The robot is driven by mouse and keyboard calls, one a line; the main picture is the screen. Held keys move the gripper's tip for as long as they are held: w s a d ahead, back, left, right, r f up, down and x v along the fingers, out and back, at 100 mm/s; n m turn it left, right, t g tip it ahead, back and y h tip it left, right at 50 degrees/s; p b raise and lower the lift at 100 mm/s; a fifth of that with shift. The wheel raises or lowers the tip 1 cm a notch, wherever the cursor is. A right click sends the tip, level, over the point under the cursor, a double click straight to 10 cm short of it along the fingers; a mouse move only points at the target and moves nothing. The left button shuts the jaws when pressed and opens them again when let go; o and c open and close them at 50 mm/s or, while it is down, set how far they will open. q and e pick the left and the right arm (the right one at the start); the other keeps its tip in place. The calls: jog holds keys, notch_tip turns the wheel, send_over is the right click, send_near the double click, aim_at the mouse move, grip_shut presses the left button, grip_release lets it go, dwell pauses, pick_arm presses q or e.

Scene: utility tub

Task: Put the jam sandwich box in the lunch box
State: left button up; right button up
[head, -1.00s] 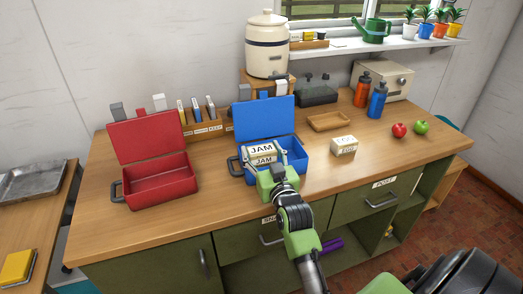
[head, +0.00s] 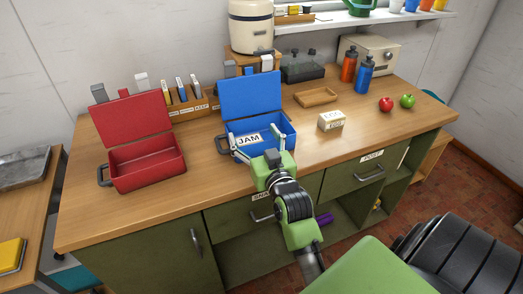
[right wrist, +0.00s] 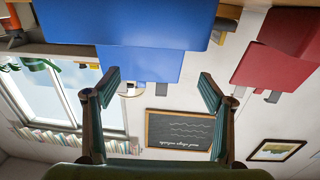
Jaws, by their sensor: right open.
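The jam sandwich box (head: 249,139), pale with a JAM label, is inside the open blue lunch box (head: 289,128); its lower part is hidden by the front wall. My right gripper (head: 255,143) is open at the front of the blue box, its two fingers apart on either side of the jam box. In the right wrist view my open gripper (right wrist: 158,86) has nothing between its fingers, and the blue lunch box (right wrist: 150,25) fills the top. My left gripper is not in view.
An open red lunch box (head: 147,165) stands to the left. A small egg-labelled box (head: 331,121), a wooden tray (head: 316,97), two bottles (head: 365,74) and two apples (head: 386,104) are to the right. The counter front right of the blue box is clear.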

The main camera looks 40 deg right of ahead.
jog(key=b+v, duration=0.1)
jog(key=v, duration=0.6)
jog(key=shift+s, duration=0.2)
jog(key=shift+a, duration=0.1)
